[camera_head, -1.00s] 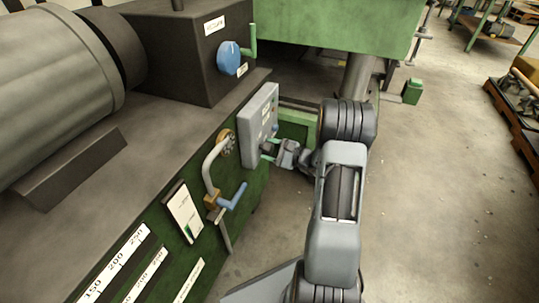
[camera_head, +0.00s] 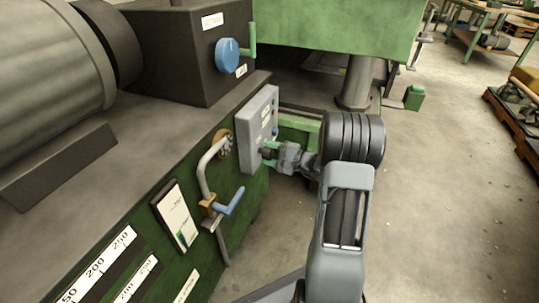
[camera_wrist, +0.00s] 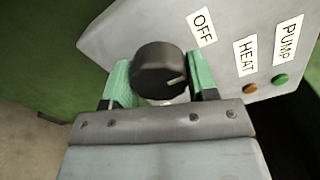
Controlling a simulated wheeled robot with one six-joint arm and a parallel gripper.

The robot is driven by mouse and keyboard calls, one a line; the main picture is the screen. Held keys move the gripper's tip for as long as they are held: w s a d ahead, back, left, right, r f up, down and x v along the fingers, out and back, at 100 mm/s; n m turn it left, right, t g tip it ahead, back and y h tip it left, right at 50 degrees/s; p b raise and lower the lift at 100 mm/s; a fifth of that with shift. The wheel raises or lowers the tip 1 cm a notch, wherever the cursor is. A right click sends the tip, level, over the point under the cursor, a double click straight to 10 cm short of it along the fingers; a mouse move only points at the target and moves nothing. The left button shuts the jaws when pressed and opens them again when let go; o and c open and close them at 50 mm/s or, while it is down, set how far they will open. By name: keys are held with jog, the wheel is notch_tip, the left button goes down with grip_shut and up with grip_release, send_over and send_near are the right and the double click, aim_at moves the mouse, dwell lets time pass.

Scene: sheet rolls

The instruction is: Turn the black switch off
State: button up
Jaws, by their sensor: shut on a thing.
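The black switch (camera_wrist: 160,70) is a round knob with a pale pointer line on the grey control box (camera_wrist: 118,28). In the wrist view the line points to the lower right, away from the OFF label (camera_wrist: 202,28). My gripper (camera_wrist: 163,82) has its green fingers on both sides of the knob, shut on it. In the head view my gripper (camera_head: 270,153) is at the front face of the grey control box (camera_head: 258,130), and the knob is small and partly hidden there.
HEAT (camera_wrist: 246,56) and PUMP (camera_wrist: 287,42) labels sit beside an orange button (camera_wrist: 250,89) and a green button (camera_wrist: 281,79). A bent pipe with a blue-handled valve (camera_head: 229,203) sticks out left of my arm. A blue knob (camera_head: 227,54) is on the dark box above. Open floor lies right.

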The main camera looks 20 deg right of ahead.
jog(key=o, duration=0.9)
jog(key=p+v, duration=0.4)
jog(key=v, duration=1)
jog(key=shift+a, duration=0.1)
jog(key=s+a+r+n+g+h+p, duration=0.1)
jog(key=s+a+r+n+g+p, duration=0.25)
jog(key=a+r+g+p, duration=0.45)
jog(key=s+a+r+n+g+h+p, duration=0.15)
jog(key=a+r+n+g+p, duration=0.25)
jog(key=a+r+p, duration=0.8)
jog(key=s+r+n+h+p, duration=0.2)
jog(key=r+p, duration=0.3)
jog(key=r, duration=0.3)
jog(key=s+r+n+t+h+p, duration=0.1)
jog(key=s+r+n+h+p, duration=0.1)
jog(key=r+h+p, duration=0.2)
jog(key=s+r+n+t+h+p, duration=0.1)
jog(key=s+r+n+h+p, duration=0.1)
jog(key=r+p, duration=0.5)
jog(key=shift+s+a+r+n+h, duration=0.15)
jog(key=shift+r+h, duration=0.15)
jog(key=shift+r, duration=0.7)
jog(key=shift+s+a+r+h, duration=0.15)
jog(key=shift+r+h, duration=0.1)
jog(key=shift+r, duration=0.75)
jog(key=shift+s+a+r+n+h, duration=0.15)
jog(key=shift+r+h, duration=0.15)
jog(key=shift+r, duration=0.75)
